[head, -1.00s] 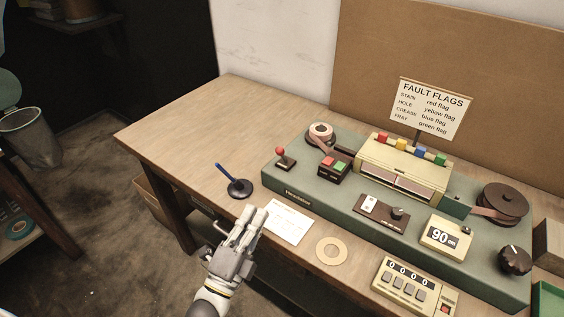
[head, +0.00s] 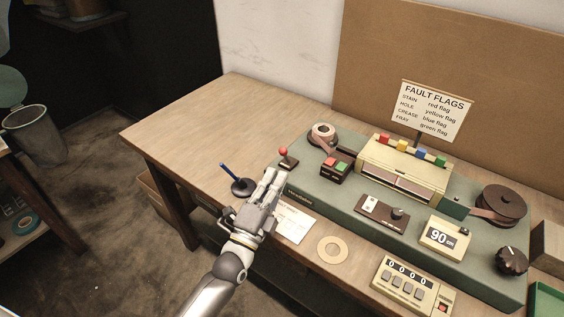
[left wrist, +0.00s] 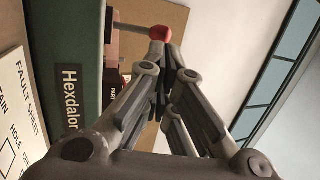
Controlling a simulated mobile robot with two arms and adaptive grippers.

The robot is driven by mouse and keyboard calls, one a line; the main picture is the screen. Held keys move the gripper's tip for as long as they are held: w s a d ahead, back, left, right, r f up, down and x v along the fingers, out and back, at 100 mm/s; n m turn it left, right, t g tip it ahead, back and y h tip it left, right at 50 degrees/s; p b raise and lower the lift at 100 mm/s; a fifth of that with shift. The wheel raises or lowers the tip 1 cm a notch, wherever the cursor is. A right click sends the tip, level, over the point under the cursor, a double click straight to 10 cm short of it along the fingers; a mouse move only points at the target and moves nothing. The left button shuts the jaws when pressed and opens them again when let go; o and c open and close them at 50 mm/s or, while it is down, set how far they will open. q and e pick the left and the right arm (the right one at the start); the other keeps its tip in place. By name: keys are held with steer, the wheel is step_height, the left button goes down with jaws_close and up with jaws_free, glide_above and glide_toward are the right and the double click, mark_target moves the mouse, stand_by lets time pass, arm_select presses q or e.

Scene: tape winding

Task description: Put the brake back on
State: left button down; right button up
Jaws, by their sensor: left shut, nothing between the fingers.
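A small lever with a red knob (head: 283,151) stands at the left end of the green winding machine (head: 335,208); I take it for the brake. Its knob leans slightly left of its dark base. My left gripper (head: 274,173) is shut and empty, with fingertips just in front of the lever, at the machine's left front edge. In the left wrist view the red knob (left wrist: 160,33) shows just beyond the fingertips (left wrist: 166,70). I cannot tell whether they touch. My right gripper is not in view.
A red and green button box (head: 335,168) and a tape roll (head: 323,134) are close to the lever. A blue pen in a black stand (head: 243,187) is left of my gripper. A paper sheet (head: 294,226) lies below it. The table's far left is clear.

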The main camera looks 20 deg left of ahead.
mark_target(285, 156)
arm_select(q)
steer(key=shift+p+x, duration=0.3)
steer(key=shift+x, duration=1.85)
